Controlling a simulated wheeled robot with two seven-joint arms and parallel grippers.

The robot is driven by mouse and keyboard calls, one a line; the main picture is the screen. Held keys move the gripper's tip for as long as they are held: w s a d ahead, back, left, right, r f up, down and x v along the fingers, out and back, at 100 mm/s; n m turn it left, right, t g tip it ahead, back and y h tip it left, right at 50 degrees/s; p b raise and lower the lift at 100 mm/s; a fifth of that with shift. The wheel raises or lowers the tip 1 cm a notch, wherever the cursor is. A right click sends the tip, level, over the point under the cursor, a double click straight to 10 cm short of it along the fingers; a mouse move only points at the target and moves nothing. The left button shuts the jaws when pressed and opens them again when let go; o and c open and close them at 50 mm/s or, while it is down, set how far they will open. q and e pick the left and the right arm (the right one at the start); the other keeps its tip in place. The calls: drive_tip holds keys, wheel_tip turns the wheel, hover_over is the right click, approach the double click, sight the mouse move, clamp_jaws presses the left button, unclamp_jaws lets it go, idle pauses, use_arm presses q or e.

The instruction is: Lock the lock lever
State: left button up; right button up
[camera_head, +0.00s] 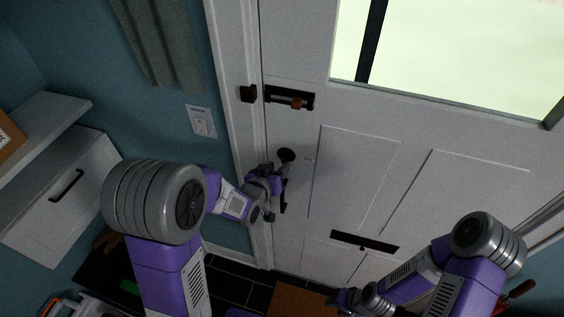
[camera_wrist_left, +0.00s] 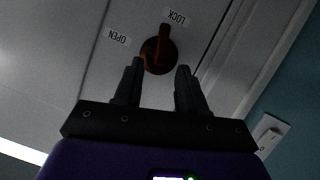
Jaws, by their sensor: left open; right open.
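The lock lever (camera_wrist_left: 158,52) is a reddish-brown lever on a round base on the door, in the left wrist view. Its arm points up in that picture, near the LOCK label (camera_wrist_left: 177,17); the OPEN label (camera_wrist_left: 117,39) is to its left. Both labels appear upside down. My left gripper (camera_wrist_left: 160,68) is open and empty, its fingertips either side of the lever's lower part in the picture; contact is not clear. In the head view my left gripper (camera_head: 279,178) is close to the door, below a dark round fitting (camera_head: 286,155). My right gripper (camera_head: 345,300) is low at the bottom edge, its fingers hard to make out.
The white door (camera_head: 355,175) has a dark bolt plate with an orange knob (camera_head: 296,102) above my left gripper and a mail slot (camera_head: 364,243) lower down. A white cabinet (camera_head: 60,190) stands at the left.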

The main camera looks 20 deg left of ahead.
sight(283, 162)
use_arm(q)
drive_tip(key=shift+x, duration=2.2)
clamp_jaws()
